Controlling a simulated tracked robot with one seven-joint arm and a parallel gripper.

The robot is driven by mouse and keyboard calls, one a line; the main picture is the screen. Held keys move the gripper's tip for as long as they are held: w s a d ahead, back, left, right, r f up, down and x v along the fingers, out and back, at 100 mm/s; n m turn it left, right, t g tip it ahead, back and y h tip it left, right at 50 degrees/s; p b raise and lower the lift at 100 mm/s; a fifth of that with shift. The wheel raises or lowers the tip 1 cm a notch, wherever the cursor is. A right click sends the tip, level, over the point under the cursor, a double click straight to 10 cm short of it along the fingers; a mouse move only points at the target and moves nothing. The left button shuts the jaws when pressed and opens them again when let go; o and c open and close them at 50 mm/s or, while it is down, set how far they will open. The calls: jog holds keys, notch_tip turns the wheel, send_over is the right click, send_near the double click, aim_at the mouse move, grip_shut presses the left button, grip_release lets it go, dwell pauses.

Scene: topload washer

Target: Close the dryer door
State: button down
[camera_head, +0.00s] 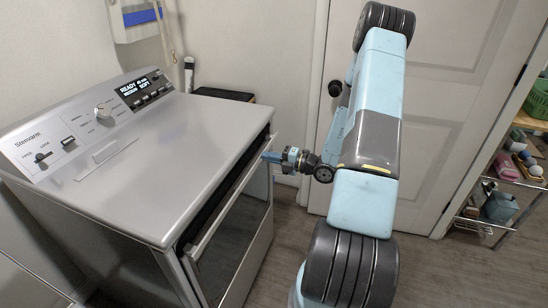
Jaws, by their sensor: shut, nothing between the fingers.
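The silver dryer (150,150) stands at the left, with its control panel at the back left. Its door (236,238) is on the front face and has a dark window. The door is ajar, with a dark gap between its upper edge and the body below the top panel. My gripper (268,157) is shut and empty. Its tip is at the far end of the door's upper edge, close to the dryer's far front corner. I cannot tell whether it touches the door.
A white room door (440,100) is behind my arm. A metal shelf (500,195) with several small items and a green basket (538,98) stands at the right. A dark box (224,94) is behind the dryer. Grey floor (440,270) is free at the lower right.

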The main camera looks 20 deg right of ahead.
jog(key=f+v, duration=0.1)
jog(key=v, duration=1.3)
jog(key=s+a+r+n+g+h, duration=0.1)
jog(key=s+a+r+n+g, duration=0.4)
jog(key=a+r+n, duration=0.55)
jog(key=s+a+r+n+g+h, duration=0.2)
jog(key=a+r+n+g, duration=0.5)
jog(key=n, duration=0.7)
jog(key=s+r+n+t+h, duration=0.2)
jog(key=s+r+n+h, duration=0.2)
jog(key=s+r+n, duration=0.2)
jog(key=s+r+n+t+h, duration=0.3)
jog(key=s+r+n+h, duration=0.2)
jog(key=r+n, duration=0.5)
jog(key=s+a+n, duration=0.1)
jog(key=n, duration=0.3)
jog(key=shift+s+r, duration=0.25)
jog(key=shift+r, duration=0.15)
